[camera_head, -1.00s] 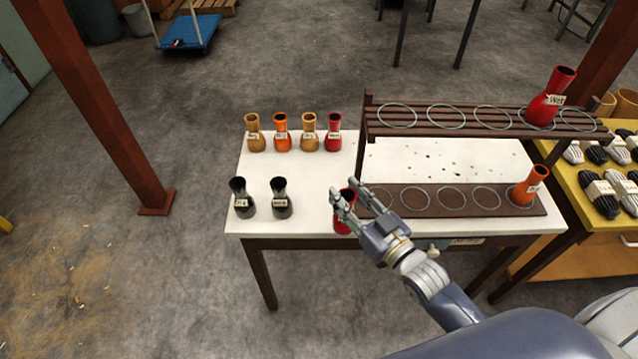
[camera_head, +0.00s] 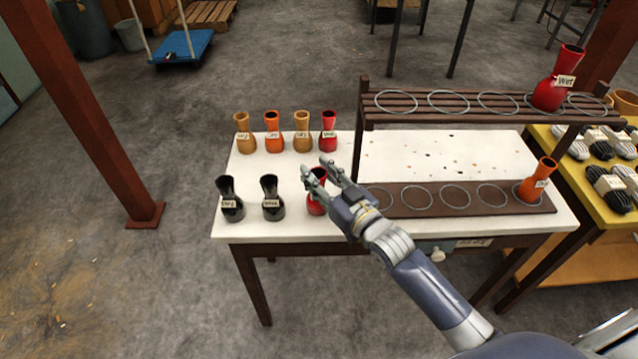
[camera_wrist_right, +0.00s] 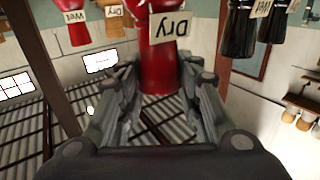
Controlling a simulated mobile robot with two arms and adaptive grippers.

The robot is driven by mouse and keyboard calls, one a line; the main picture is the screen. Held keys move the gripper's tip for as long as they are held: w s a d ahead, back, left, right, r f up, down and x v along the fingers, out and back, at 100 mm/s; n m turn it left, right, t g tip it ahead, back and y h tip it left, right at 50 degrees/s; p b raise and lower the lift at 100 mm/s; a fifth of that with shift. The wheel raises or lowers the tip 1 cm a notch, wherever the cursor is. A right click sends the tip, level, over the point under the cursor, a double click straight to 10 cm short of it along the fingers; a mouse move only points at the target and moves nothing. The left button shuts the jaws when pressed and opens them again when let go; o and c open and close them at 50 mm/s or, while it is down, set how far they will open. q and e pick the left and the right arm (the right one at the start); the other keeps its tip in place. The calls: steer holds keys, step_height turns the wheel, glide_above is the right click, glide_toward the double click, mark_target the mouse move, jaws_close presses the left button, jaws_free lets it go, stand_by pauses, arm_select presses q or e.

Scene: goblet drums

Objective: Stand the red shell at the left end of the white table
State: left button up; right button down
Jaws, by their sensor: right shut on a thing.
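A red shell (camera_head: 316,198) with a flared neck is between the fingers of my right gripper (camera_head: 329,172), over the front left part of the white table (camera_head: 345,232). The gripper is shut on it. The fingers hide part of the shell; I cannot tell whether its base touches the table. In the right wrist view, this red shell (camera_wrist_right: 160,70) carries a tag reading "Dry" and sits between the fingers. Another red shell (camera_head: 328,133) stands in the back row, and a larger red one tagged "Wet" (camera_head: 550,92) stands on the upper rack. My left gripper is not in view.
Two black shells (camera_head: 272,203) stand to the left of the held shell. Two tan shells and an orange one (camera_head: 274,135) stand in the back row. A slatted rack (camera_head: 420,112) with rings covers the right part. An orange shell (camera_head: 532,183) stands on the lower board (camera_head: 400,212).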

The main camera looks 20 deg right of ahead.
steer(key=shift+f, duration=0.4)
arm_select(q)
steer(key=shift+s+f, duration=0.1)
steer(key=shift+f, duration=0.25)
arm_select(e)
steer(key=shift+r, duration=0.15)
steer(key=c, duration=1.1)
jaws_free()
steer(key=shift+f, duration=0.2)
